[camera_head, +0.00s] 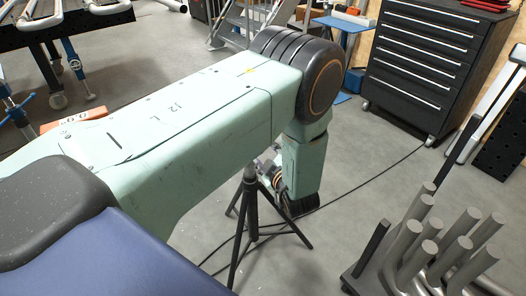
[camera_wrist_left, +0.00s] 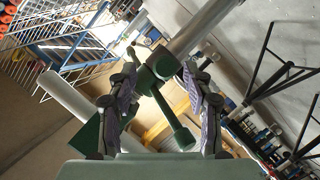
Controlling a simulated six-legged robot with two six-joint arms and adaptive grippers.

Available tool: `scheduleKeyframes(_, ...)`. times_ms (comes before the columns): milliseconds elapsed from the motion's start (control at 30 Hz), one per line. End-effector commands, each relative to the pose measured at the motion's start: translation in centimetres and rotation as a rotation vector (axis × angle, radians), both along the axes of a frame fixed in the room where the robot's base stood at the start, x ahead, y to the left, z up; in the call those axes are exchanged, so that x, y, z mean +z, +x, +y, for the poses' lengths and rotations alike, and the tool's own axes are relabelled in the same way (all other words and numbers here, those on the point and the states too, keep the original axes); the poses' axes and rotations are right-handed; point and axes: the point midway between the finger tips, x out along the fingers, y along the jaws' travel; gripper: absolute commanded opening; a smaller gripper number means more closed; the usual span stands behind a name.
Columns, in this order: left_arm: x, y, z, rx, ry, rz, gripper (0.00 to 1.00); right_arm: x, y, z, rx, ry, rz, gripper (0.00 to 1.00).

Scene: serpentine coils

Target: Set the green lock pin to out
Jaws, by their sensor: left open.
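A dark green bar with a round knob, taken as the green lock pin (camera_wrist_left: 168,112), shows in the left wrist view. It slants from a dark fitting at the end of a grey pipe (camera_wrist_left: 205,24) down between the fingers. My left gripper (camera_wrist_left: 160,70) is open, with one finger on each side of the fitting and bar. I cannot tell whether either finger touches them. A wider dark green piece (camera_wrist_left: 87,138) shows behind the left finger. In the head view, my large pale green limb covers much of the middle, and the pin cannot be made out. My right gripper is not in view.
A black tripod (camera_head: 250,190) stands on the grey floor beside my limb. A rack of grey cylinders (camera_head: 425,240) is at lower right. A black drawer cabinet (camera_head: 425,55) stands at upper right. A cable (camera_head: 385,165) crosses otherwise open floor.

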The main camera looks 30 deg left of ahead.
Motion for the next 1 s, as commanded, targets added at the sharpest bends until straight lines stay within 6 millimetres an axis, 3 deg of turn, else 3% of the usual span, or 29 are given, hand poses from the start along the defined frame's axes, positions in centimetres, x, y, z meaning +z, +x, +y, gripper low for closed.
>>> scheduleKeyframes(233, -1.0, 1.8, 2.6, 0.002, -0.001, 0.003, 0.51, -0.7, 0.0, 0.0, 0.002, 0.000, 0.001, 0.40)
scheduleKeyframes(633, -1.1, 2.5, 3.0, -0.001, 0.001, 0.004, 0.50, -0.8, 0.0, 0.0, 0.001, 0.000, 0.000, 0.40)
scheduleKeyframes(1000, -1.1, 2.6, 2.9, -0.002, 0.001, 0.004, 0.19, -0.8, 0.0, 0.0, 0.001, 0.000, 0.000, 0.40)
